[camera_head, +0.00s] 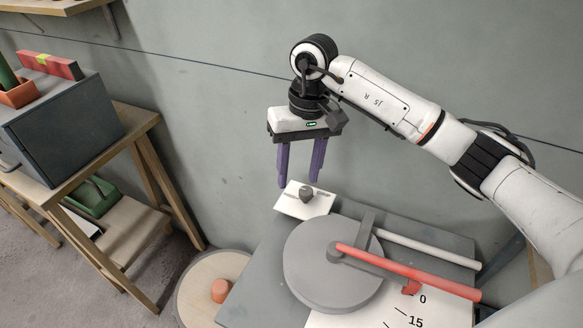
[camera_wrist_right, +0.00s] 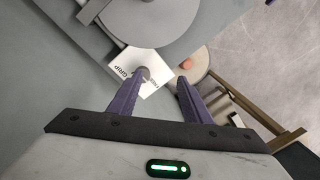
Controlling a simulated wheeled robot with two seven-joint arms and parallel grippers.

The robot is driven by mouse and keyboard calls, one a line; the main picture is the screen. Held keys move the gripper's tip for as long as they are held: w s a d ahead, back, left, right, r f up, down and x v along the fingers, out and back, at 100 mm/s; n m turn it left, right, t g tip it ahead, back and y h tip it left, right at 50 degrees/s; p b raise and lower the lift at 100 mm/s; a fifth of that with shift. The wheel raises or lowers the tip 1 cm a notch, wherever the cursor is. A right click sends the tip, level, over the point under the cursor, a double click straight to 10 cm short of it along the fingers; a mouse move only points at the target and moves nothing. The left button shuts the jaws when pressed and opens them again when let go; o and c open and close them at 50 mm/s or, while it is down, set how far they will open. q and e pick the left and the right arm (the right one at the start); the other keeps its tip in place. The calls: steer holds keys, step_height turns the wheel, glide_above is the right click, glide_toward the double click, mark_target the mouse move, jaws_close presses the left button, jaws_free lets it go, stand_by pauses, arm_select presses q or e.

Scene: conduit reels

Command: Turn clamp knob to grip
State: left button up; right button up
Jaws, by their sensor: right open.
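The clamp knob (camera_head: 306,193) is a small dark grey knob on a white plate (camera_head: 290,207) at the back left of the grey bench. In the right wrist view the plate (camera_wrist_right: 152,88) carries the word GRIP, and the knob (camera_wrist_right: 143,73) is partly behind a finger. My right gripper (camera_head: 298,183) has purple fingers pointing down. It is open and empty, just above the knob, and does not appear to touch it. My left gripper is not in view.
A grey round disc (camera_head: 310,270) with a red-handled lever (camera_head: 420,274) and a 0–15 scale (camera_head: 400,312) sits in front of the knob. A round wooden reel (camera_head: 203,280) with an orange hub stands left. A wooden table (camera_head: 135,118) with a grey box is further left. The wall is close behind.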

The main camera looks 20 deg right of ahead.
mark_target(307, 191)
steer(key=shift+w+d+r+h, duration=0.25)
steer(key=shift+w+d+r, duration=0.05)
steer(key=shift+d, duration=0.25)
steer(key=shift+w+d+r+h, duration=0.25)
steer(key=shift+d+r, duration=0.05)
steer(key=shift+d, duration=0.25)
steer(key=shift+w+d, duration=0.2)
steer(key=shift+d, duration=0.1)
steer(key=f, duration=0.9)
steer(key=shift+s+f+p, duration=0.1)
steer(key=shift+s+p, duration=0.1)
steer(key=shift+p, duration=0.1)
steer(key=shift+f, duration=0.35)
steer(key=shift+c, duration=0.4)
steer(key=c, duration=1)
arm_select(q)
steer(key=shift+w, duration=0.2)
arm_select(e)
steer(key=shift+o, duration=0.2)
